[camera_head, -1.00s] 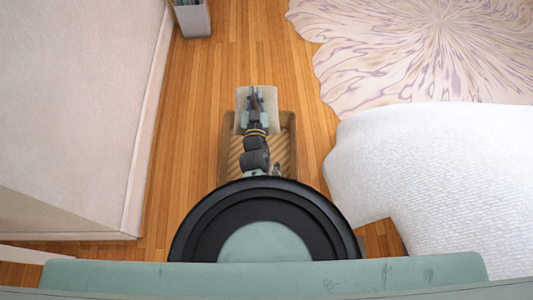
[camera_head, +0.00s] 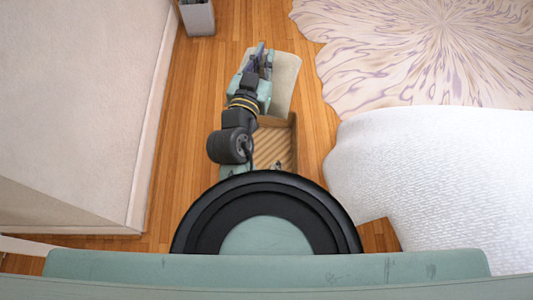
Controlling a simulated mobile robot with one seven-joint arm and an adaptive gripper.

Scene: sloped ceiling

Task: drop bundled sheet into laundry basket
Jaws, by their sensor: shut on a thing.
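The bundled sheet (camera_head: 284,86) is a pale beige piece held at my gripper (camera_head: 264,62). My gripper is shut on it, near the top middle of the view, with the sheet hanging on its right side. The laundry basket (camera_head: 292,145) is a brown box with a striped bottom on the wood floor. It stands just in front of my round base. The sheet is over or just beyond the basket's far edge; its height above it is hard to tell. My arm covers the basket's left part.
A grey bin (camera_head: 197,17) stands at the top left by the wall (camera_head: 80,90). A white textured bed-like surface (camera_head: 430,170) fills the right, with a patterned rug (camera_head: 420,50) beyond it. Bare wood floor (camera_head: 185,130) is free left of the basket.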

